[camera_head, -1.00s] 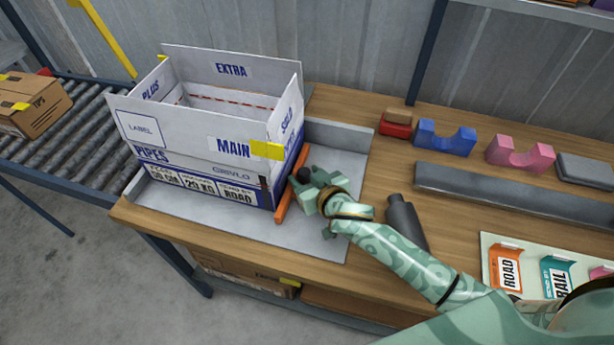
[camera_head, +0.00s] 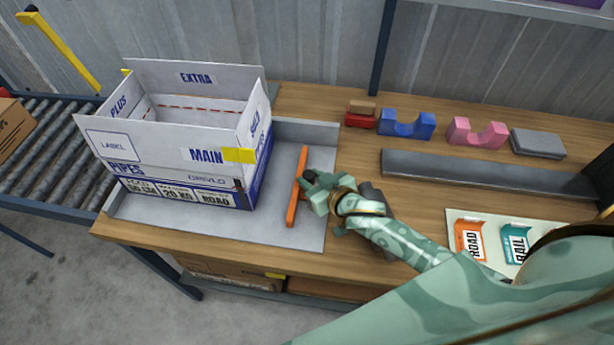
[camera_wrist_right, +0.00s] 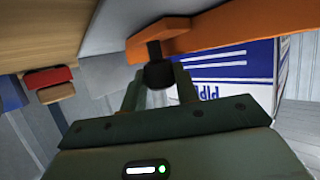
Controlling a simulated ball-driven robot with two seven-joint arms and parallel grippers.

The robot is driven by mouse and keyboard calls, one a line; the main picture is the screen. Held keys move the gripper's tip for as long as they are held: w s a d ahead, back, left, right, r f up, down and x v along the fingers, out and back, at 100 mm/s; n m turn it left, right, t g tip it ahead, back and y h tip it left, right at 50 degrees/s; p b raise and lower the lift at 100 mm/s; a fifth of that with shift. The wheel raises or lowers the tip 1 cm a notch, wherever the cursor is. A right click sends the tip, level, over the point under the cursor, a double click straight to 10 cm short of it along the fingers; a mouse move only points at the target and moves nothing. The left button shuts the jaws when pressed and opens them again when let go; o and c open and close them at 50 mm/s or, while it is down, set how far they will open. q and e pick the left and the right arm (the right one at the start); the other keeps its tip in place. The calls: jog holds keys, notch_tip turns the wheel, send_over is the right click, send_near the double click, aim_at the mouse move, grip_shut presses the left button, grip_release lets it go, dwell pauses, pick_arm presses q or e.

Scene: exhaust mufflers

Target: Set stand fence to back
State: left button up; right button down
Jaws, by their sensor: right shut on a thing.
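The orange fence bar (camera_head: 297,187) stands on the grey metal stand (camera_head: 260,232), to the right of the open box and apart from it. It has a dark round knob. My right gripper (camera_head: 314,187) is at the bar's right side and is shut on the knob. In the right wrist view the gripper (camera_wrist_right: 160,92) has its fingers around the black knob (camera_wrist_right: 158,74), and the orange fence (camera_wrist_right: 215,30) runs across the top. My left gripper is not in view.
An open white box (camera_head: 185,140) marked MAIN and PIPES sits on the stand. Blue (camera_head: 406,124) and pink (camera_head: 476,132) cradles, a red block (camera_head: 360,119) and a grey rail (camera_head: 480,172) lie on the bench. A roller conveyor (camera_head: 50,150) is at the left.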

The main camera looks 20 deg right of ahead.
jog(key=c, duration=1.1)
grip_release()
jog(key=shift+o, duration=0.2)
jog(key=p+v, duration=0.3)
jog(key=v, duration=1.3)
jog(key=shift+s+p, duration=0.15)
jog(key=shift+p, duration=0.2)
jog(key=shift+r, duration=0.1)
